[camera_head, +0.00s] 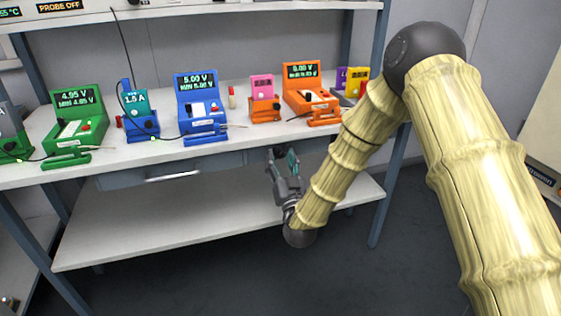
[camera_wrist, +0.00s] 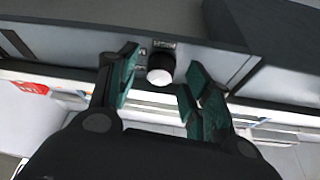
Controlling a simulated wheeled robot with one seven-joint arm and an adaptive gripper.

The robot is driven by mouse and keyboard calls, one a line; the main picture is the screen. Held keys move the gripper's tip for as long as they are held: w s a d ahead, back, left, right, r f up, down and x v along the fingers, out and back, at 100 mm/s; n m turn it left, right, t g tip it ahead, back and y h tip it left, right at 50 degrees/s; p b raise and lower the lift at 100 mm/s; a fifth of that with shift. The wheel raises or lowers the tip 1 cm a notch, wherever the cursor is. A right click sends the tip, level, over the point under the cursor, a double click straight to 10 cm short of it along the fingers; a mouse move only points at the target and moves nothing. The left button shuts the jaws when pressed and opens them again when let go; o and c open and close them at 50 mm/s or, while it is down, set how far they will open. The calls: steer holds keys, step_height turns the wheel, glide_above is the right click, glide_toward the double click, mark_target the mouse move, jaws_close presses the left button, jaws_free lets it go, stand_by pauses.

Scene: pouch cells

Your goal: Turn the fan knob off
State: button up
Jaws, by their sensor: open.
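The knob (camera_wrist: 160,68) shows in the wrist view, a dark round knob with a white face, on a grey panel below the workbench top. In the head view my gripper (camera_head: 281,160) is at the front edge of the bench, under the top and near the grey panel. The knob is hidden there.
The bench top (camera_head: 235,133) holds several coloured testers, including a green one (camera_head: 78,125), a blue one (camera_head: 200,108) and an orange one (camera_head: 310,97). A drawer (camera_head: 170,172) is left of my gripper. A lower shelf (camera_head: 170,230) below is bare.

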steer(key=shift+c, duration=0.2)
steer(key=c, duration=1)
steer(key=shift+n+y, duration=0.4)
steer(key=shift+n, duration=0.3)
steer(key=n+g+y, duration=0.1)
steer(key=n+y, duration=0.1)
steer(key=n, duration=0.2)
steer(key=shift+d, duration=0.1)
steer(key=shift+d+n+g+y+p, duration=0.15)
steer(key=shift+n+g+y, duration=0.35)
steer(key=shift+n, duration=0.85)
steer(key=shift+d+n+g+y+p, duration=0.1)
steer(key=shift+n+g+y+p, duration=0.2)
steer(key=shift+n+y, duration=0.75)
steer(key=shift+n+h, duration=0.35)
steer(key=shift+n, duration=0.15)
steer(key=o, duration=1)
